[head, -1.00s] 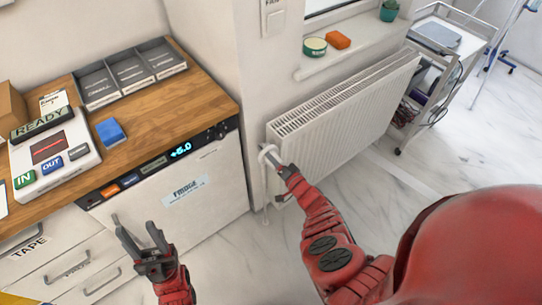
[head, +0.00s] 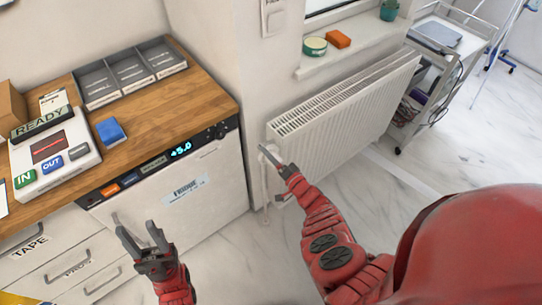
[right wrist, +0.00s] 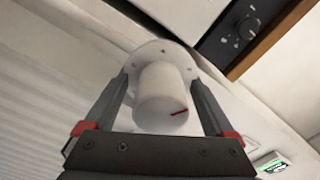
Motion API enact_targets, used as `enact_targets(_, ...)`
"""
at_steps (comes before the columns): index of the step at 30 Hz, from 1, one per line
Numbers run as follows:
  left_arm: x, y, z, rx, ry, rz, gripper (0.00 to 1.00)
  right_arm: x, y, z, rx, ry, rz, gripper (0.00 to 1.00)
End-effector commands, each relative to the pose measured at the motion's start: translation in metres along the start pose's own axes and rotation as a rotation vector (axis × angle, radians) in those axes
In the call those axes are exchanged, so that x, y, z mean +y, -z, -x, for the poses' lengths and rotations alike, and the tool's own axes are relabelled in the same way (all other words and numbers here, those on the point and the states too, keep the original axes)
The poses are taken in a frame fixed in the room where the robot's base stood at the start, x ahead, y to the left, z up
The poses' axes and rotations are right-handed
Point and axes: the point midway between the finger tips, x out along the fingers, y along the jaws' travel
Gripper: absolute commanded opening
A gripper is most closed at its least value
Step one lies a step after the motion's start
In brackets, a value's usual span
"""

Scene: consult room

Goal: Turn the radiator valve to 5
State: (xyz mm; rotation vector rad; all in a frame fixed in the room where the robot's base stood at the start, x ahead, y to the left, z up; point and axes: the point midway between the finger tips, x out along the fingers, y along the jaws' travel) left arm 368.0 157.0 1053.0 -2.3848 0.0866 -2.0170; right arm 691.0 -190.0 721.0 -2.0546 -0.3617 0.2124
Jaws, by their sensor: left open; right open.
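The white radiator valve knob (right wrist: 160,92) stands out from a round white collar in the right wrist view. A short red mark shows toward the right of its end face; I can make out no numbers. My right gripper (right wrist: 162,100) is open, with one finger on each side of the knob and a visible gap to each. In the head view, my right gripper (head: 271,155) is at the radiator's (head: 345,105) near left end, where it partly hides the valve (head: 266,158). My left gripper (head: 140,236) is open and empty in front of the fridge (head: 205,195).
The wooden counter (head: 200,100) with the fridge below it is left of the radiator. A windowsill (head: 345,58) with a tin and an orange block is above the radiator. A metal trolley (head: 425,85) stands at the right. The marble floor in front is clear.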

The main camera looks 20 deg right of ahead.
Motion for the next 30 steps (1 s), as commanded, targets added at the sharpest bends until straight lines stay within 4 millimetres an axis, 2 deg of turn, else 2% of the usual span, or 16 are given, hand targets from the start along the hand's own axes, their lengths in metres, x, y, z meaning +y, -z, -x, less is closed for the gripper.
enact_targets(5,-0.001,0.002,-0.01,0.0,0.0,0.0,0.5,-0.002,0.001,0.014,-0.002,-0.002,-0.001,0.89)
enact_targets(12,-0.001,0.004,-0.025,0.0,0.0,0.0,0.5,-0.002,0.001,0.06,-0.001,-0.003,-0.002,0.89)
enact_targets(24,-0.001,0.004,-0.023,0.0,0.0,0.0,0.5,0.002,-0.001,0.146,0.0,-0.005,-0.002,0.89)
enact_targets(30,-0.001,0.004,-0.021,0.0,0.0,0.0,0.5,0.0,-0.001,0.169,-0.001,0.001,0.0,0.89)
